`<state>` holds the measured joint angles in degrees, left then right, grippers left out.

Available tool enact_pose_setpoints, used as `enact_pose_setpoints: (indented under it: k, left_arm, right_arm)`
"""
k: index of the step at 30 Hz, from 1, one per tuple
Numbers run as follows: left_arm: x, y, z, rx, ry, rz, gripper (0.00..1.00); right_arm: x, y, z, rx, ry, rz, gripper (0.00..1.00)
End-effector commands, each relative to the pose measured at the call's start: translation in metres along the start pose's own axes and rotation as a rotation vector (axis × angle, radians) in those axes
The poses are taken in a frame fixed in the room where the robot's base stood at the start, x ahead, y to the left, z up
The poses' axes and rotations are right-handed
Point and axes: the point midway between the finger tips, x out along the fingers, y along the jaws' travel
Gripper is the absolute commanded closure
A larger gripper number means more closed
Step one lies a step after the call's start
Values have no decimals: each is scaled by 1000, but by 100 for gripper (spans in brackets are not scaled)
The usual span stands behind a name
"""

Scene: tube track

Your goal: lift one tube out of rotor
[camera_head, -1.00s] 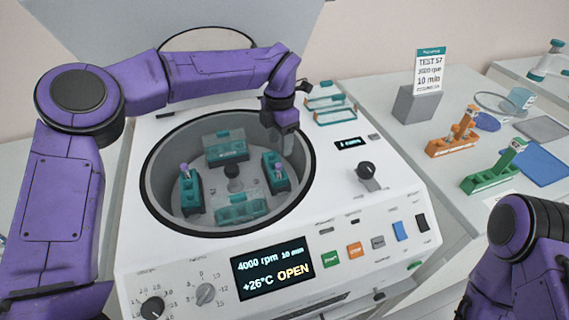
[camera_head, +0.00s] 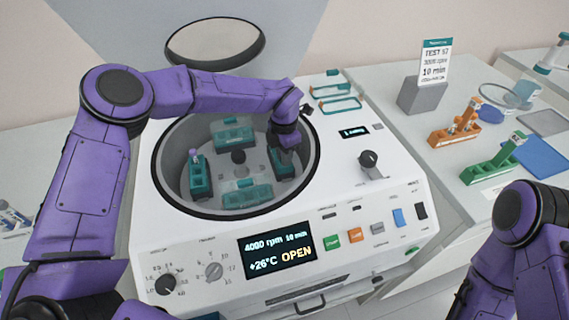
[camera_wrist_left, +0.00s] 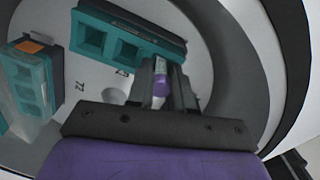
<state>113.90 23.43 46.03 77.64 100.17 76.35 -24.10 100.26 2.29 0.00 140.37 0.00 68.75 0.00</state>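The rotor (camera_head: 239,156) sits inside the open centrifuge bowl and carries teal buckets. My left gripper (camera_head: 286,156) reaches down into the bowl at the right-hand teal bucket (camera_head: 278,163). In the left wrist view, a purple-capped tube (camera_wrist_left: 160,84) stands between the fingers of the left gripper (camera_wrist_left: 163,80), beside a teal bucket (camera_wrist_left: 122,40). The fingers flank the tube and look slightly apart from it. Another purple-capped tube (camera_head: 193,154) stands in the left bucket (camera_head: 199,178). My right arm is at the lower right; its gripper is out of view.
The centrifuge panel (camera_head: 279,250) reads OPEN. To the right are an orange rack (camera_head: 455,134), a green rack (camera_head: 490,168), a blue mat (camera_head: 541,157) and a grey block with a sign (camera_head: 421,95).

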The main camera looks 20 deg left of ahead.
Motion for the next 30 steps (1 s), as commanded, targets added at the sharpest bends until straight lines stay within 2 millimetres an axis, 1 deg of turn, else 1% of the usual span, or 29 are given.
enact_pose_setpoints:
  k: [7,10,11,13,18,21,25,30]
  left_arm:
    - [0,0,0,0,0,0,97]
    - [-6,0,1,0,-3,1,97]
    - [-10,0,1,0,-3,2,97]
    - [-24,0,1,0,-5,3,97]
    - [-66,0,1,1,-5,4,97]
    - [-85,0,1,1,-3,3,97]
    - [-98,0,0,0,-1,1,97]
    - [-101,0,0,1,0,0,97]
  right_arm:
    - [0,0,0,0,0,0,29]
    - [2,0,1,0,0,0,29]
    - [3,0,1,0,0,0,29]
    - [7,-1,3,0,0,0,29]
    - [15,-1,6,0,0,0,29]
    - [17,-2,7,0,0,0,29]
    - [18,-2,7,0,0,0,29]
    - [18,-2,7,0,0,0,29]
